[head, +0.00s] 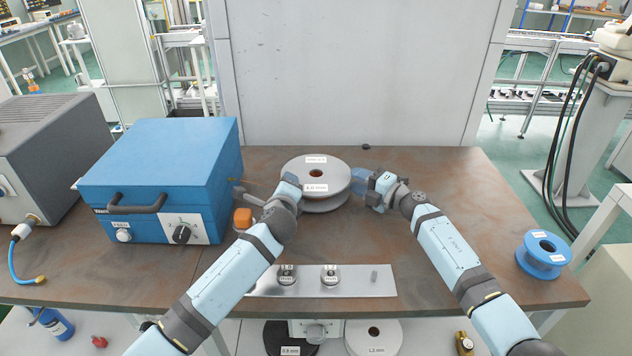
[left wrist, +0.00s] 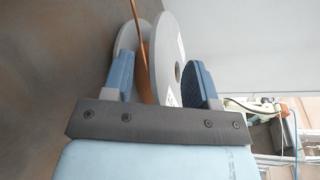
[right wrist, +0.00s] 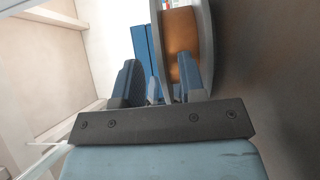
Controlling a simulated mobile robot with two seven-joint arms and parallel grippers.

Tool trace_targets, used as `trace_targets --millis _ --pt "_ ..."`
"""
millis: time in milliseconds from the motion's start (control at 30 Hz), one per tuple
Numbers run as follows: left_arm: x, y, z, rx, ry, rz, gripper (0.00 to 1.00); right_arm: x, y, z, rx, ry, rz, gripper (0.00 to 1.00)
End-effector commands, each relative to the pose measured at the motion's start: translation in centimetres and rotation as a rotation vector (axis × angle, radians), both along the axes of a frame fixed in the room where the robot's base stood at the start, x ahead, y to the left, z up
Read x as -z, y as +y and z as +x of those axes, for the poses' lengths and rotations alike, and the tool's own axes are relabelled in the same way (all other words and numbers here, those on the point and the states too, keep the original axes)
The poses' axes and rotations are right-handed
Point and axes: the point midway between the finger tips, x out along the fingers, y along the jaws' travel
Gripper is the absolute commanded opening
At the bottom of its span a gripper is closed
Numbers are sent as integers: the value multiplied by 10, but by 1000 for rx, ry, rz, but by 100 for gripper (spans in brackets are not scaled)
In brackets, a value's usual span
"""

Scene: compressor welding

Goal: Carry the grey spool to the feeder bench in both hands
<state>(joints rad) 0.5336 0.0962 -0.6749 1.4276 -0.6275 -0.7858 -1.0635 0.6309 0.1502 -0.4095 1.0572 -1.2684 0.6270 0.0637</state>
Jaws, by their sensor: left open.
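The grey spool (head: 338,172) lies flat on the brown-topped bench, in front of a tall pale panel. It has white labels on its top flange. My left gripper (head: 291,183) is open at the spool's left rim. In the left wrist view the upper flange (left wrist: 168,60) stands between its spread fingers, with copper-coloured wire beside it. My right gripper (head: 364,183) is at the spool's right rim, its fingers apart. In the right wrist view the flange edge (right wrist: 157,50) lies between the fingers, and one finger overlaps the copper-coloured winding. The exact contact is hidden.
A blue box (head: 160,170) with a handle and an orange block (head: 243,218) stand left of the spool. A metal strip (head: 320,284) with small fittings lies in front. A blue spool (head: 543,254) sits at the right edge. The bench between my right arm and that spool is clear.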

Motion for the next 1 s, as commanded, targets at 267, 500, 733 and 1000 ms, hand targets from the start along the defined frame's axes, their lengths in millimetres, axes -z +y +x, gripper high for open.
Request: trace_targets --millis 267,500,733,1000 --pt "6 0 31 -1 1 -1 53 0 26 20 -1 0 0 37" --pt "7 0 35 0 0 -1 53 0 29 22 -1 -1 -1 37" --pt "7 0 35 0 0 -1 33 0 29 22 -1 -1 -1 17" --pt "7 0 35 0 0 0 0 0 28 22 -1 0 -1 0"
